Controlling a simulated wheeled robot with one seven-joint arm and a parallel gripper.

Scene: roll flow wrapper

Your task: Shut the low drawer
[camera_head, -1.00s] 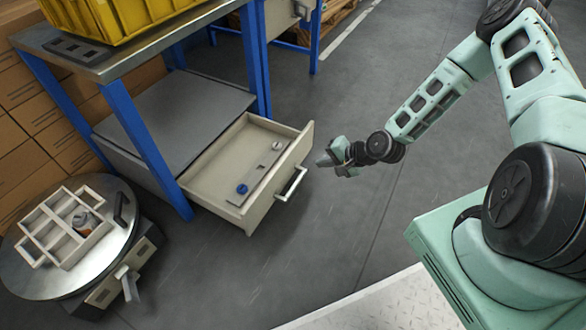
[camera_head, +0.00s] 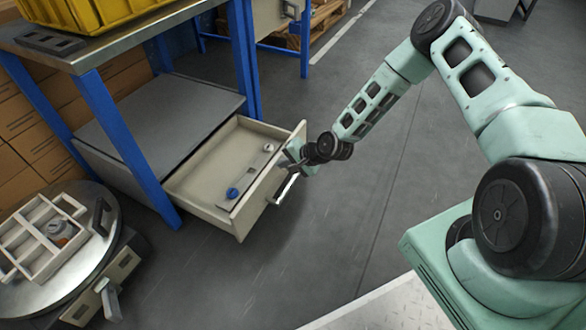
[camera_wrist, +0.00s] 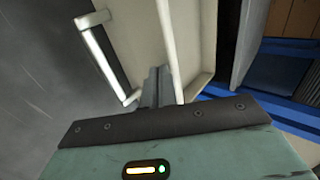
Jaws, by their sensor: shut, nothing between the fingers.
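The low drawer (camera_head: 222,172) is pulled out from under the workbench, below a grey shelf panel. A flat metal bar and a blue knob-like part (camera_head: 232,193) lie inside it. Its front carries a pale bar handle (camera_head: 284,189). My gripper (camera_head: 290,158) is shut and empty, at the drawer front near the handle's far end. In the wrist view the fingers (camera_wrist: 155,85) are beside the drawer front (camera_wrist: 170,50), close to the handle (camera_wrist: 103,60). Whether they touch the front I cannot tell.
A round metal-topped stand (camera_head: 95,250) with a divided caddy (camera_head: 42,235) is at the lower left. A blue bench leg (camera_head: 125,150) stands beside the drawer. A yellow crate (camera_head: 85,12) sits on the bench. The floor (camera_head: 290,260) before the drawer is clear.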

